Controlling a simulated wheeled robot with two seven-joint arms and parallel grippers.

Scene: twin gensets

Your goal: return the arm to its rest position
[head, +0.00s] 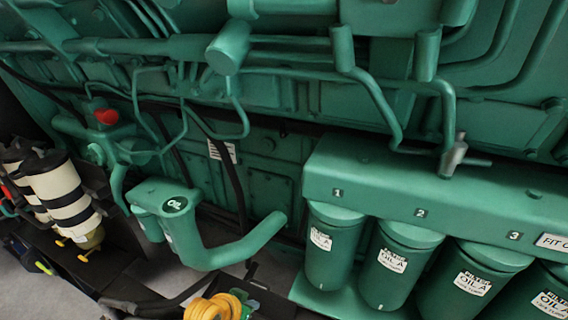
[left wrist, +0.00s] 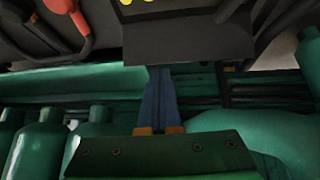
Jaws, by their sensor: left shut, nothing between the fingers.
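My left gripper (left wrist: 159,129) shows in the left wrist view. In the head view I cannot clearly make out my left gripper at the lower left. My right gripper is in neither view.
The green engine (head: 265,150) fills the head view. Several oil filters (head: 400,262) hang under a numbered green housing (head: 420,195) at the right. Cream-and-black cylinders (head: 62,190) stand at the left. A yellow object (head: 212,307) is at the bottom edge. Grey floor shows at the lower left.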

